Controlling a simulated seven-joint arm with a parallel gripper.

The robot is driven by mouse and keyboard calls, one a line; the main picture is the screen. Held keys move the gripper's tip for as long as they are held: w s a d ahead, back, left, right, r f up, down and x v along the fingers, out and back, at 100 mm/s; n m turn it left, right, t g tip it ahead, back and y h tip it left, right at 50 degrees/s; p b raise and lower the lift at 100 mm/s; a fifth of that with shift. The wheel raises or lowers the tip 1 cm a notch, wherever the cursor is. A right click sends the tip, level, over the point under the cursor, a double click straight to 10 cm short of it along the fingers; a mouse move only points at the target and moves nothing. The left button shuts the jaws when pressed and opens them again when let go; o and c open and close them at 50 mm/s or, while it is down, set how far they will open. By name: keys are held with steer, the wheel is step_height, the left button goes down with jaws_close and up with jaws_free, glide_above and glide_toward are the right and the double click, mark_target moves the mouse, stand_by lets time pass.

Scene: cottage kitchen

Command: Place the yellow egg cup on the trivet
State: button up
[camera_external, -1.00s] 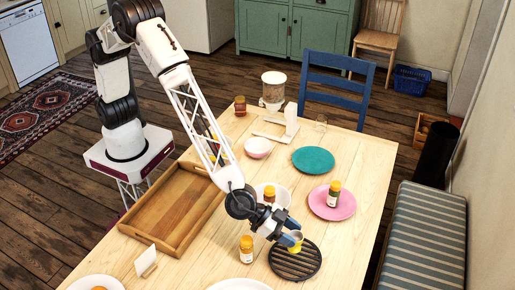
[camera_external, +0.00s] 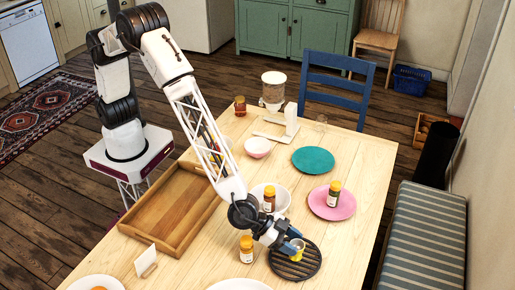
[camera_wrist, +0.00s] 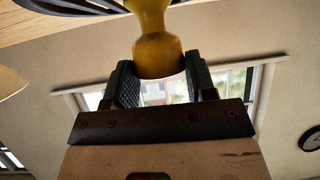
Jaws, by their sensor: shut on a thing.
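The yellow egg cup (camera_external: 296,255) is held in my gripper (camera_external: 292,247) over the trivet. In the wrist view the egg cup (camera_wrist: 158,50) sits between the two dark ridged fingers of my gripper (camera_wrist: 160,82), which are shut on it. The trivet (camera_external: 308,266) is a round black slatted rack near the front right of the table. Part of it also shows at the top of the wrist view (camera_wrist: 70,6). Whether the cup touches the trivet, I cannot tell.
An orange-capped jar (camera_external: 246,250) stands left of the trivet. A pink plate (camera_external: 345,211) bearing a jar lies behind the trivet. A wooden tray (camera_external: 154,240) lies on the left. Table to the trivet's right is clear.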

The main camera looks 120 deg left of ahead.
steer(key=shift+f, duration=0.1)
steer(key=o, duration=0.9)
steer(key=shift+o, duration=0.2)
steer(key=a+v, duration=0.1)
steer(key=v, duration=1.1)
steer(key=shift+d, duration=0.5)
